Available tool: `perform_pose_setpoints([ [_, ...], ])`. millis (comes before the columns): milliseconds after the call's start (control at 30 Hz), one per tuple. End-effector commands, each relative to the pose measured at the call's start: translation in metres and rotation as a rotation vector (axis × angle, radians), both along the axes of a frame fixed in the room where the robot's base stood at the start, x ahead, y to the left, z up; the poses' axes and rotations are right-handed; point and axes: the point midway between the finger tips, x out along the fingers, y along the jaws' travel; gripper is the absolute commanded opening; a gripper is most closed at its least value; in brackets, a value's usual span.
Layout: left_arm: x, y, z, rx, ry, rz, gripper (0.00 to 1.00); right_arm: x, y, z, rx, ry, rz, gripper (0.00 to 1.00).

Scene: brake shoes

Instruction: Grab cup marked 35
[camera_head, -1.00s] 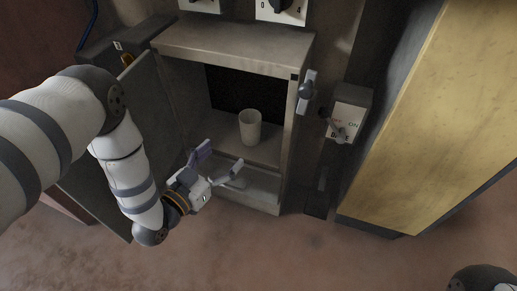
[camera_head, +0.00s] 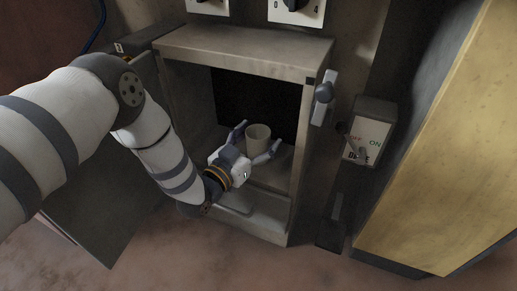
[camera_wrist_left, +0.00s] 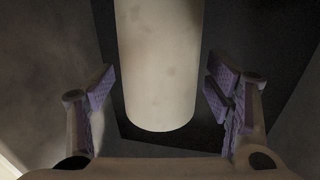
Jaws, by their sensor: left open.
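A pale beige cup (camera_head: 257,138) stands upright on the shelf inside the open cabinet. No number can be made out on it. It also fills the upper middle of the left wrist view as a pale cylinder (camera_wrist_left: 158,65). My left gripper (camera_head: 254,141) is open, its two fingers spread to either side of the cup. In the left wrist view the purple-padded fingers (camera_wrist_left: 163,98) stand apart from the cup, with gaps on both sides. My right gripper is out of view.
The grey cabinet (camera_head: 240,48) has side walls and a frame close around my left arm. Its door (camera_head: 100,222) hangs open at the left. A lever switch box (camera_head: 371,128) and a yellow panel (camera_head: 455,150) stand at the right.

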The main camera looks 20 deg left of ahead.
Motion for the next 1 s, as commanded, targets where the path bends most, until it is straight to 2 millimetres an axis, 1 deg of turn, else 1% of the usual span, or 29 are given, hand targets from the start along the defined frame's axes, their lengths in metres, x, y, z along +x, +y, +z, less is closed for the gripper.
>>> perform_pose_setpoints([
  [33, 0.000, 0.000, 0.000, 0.000, 0.000, 0.000, 0.73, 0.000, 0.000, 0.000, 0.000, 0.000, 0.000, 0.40],
  [67, 0.000, 0.000, 0.000, 0.000, 0.000, 0.000, 0.66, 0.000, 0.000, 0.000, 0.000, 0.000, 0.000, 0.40],
  [100, 0.000, 0.000, 0.000, 0.000, 0.000, 0.000, 0.57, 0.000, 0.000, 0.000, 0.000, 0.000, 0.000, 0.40],
  [167, -0.001, 0.000, 0.000, 0.000, 0.001, 0.000, 0.43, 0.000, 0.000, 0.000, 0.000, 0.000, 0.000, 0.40],
  [200, -0.001, 0.000, 0.000, 0.000, 0.001, 0.000, 0.34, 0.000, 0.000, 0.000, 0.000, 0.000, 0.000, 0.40],
  [267, -0.001, 0.000, 0.000, 0.000, 0.001, 0.000, 0.20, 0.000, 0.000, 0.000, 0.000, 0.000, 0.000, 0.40],
  [567, -0.001, 0.000, 0.000, 0.000, 0.001, 0.000, 0.20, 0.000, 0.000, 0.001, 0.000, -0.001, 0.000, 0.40],
  [667, -0.001, 0.000, 0.009, 0.000, 0.000, 0.000, 0.20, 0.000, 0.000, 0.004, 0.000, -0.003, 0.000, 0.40],
  [767, -0.001, 0.000, 0.028, 0.000, -0.002, -0.001, 0.20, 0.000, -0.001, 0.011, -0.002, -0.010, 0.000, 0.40],
  [800, -0.001, 0.000, 0.038, 0.000, -0.003, -0.001, 0.20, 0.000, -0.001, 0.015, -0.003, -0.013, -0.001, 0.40],
  [867, -0.013, 0.005, 0.054, 0.000, -0.001, 0.001, 0.20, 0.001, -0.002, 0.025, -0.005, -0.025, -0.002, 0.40],
  [1000, -0.044, 0.018, 0.101, -0.001, -0.007, 0.001, 0.20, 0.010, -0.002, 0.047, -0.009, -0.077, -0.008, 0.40],
])
